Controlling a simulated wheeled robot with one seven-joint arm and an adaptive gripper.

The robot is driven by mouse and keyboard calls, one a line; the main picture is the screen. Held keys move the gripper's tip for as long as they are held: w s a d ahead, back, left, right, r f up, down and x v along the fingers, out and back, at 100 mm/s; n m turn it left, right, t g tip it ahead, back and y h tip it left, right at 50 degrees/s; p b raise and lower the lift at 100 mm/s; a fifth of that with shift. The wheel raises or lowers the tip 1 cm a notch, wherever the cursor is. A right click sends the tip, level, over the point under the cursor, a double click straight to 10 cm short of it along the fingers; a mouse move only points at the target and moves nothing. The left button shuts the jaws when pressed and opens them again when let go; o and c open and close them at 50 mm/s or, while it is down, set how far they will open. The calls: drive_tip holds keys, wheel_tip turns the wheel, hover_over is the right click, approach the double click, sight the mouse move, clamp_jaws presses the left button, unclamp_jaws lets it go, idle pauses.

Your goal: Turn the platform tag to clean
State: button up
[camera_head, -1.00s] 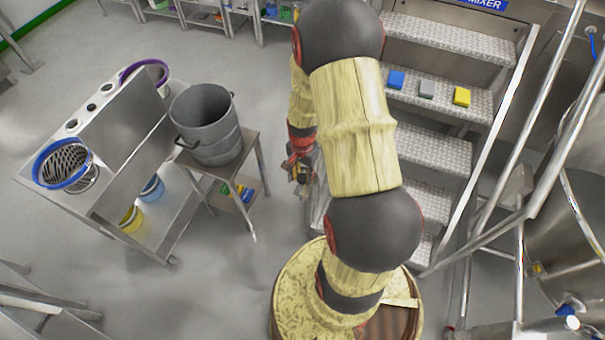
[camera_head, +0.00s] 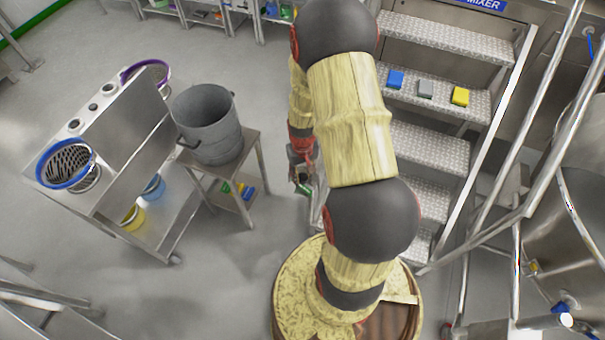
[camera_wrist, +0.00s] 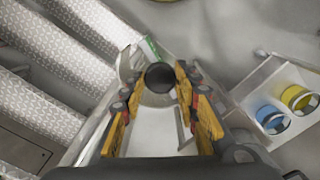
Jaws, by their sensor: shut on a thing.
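My gripper (camera_wrist: 159,76) is low beside the steps, with its two yellow-orange fingers on either side of a dark round knob (camera_wrist: 160,77). It is shut on this knob. A thin green-edged piece, which looks like the tag (camera_wrist: 151,48), shows just beyond the knob. Its face and wording cannot be read. In the head view my gripper (camera_head: 303,176) hangs left of the steps, partly hidden by my arm. A small patch of green shows at the gripper there.
Metal steps (camera_head: 430,145) stand to the right, with blue, grey and yellow blocks (camera_head: 460,96) on one tread. A small table (camera_head: 247,150) with a steel pot (camera_head: 208,125) stands left of my gripper. Further left is a rack with sieves (camera_head: 66,165). Open floor lies between.

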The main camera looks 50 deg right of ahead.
drive_tip(key=shift+n, duration=1.9)
drive_tip(key=o, duration=1.2)
drive_tip(key=shift+c, duration=0.2)
drive_tip(key=shift+r, duration=0.1)
wheel_tip(320, 180, up, 12)
